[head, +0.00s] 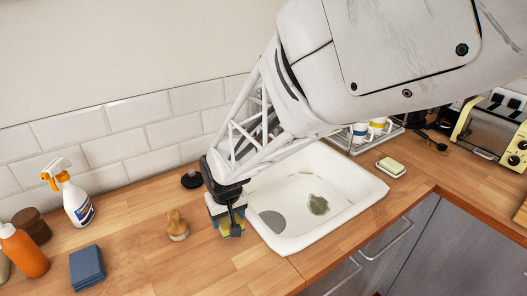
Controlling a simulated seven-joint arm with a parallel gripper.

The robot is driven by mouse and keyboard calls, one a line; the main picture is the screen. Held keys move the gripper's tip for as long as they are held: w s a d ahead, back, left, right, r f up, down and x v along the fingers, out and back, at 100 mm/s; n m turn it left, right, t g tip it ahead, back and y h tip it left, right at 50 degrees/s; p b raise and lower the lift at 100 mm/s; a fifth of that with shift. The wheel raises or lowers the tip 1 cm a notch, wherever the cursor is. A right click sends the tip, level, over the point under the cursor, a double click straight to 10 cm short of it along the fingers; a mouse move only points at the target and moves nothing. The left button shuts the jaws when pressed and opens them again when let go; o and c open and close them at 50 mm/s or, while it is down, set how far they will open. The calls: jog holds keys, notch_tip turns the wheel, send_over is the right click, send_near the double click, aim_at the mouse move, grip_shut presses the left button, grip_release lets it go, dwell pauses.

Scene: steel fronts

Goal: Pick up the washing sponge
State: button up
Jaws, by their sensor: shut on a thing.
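My gripper (232,219) points down over the wooden counter, just left of the sink. It is shut on the washing sponge (225,229), a small block with yellow showing beside the dark fingers. The fingers and the gripper body hide much of the sponge. I cannot tell whether its underside touches the counter.
The white sink (350,205) is right of my gripper. A wooden brush (177,226), a blue folded cloth (87,267), a spray bottle (76,202) and an orange bottle (22,250) stand left. A soap-like block (390,167) and a toaster (491,130) are right.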

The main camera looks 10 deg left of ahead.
jog(key=shift+s+d+r, duration=0.2)
jog(key=shift+s+d, duration=1.2)
jog(key=shift+s, duration=0.25)
jog(key=shift+s+d+r, duration=0.2)
jog(key=shift+s+d, duration=1.15)
jog(key=shift+s, duration=0.3)
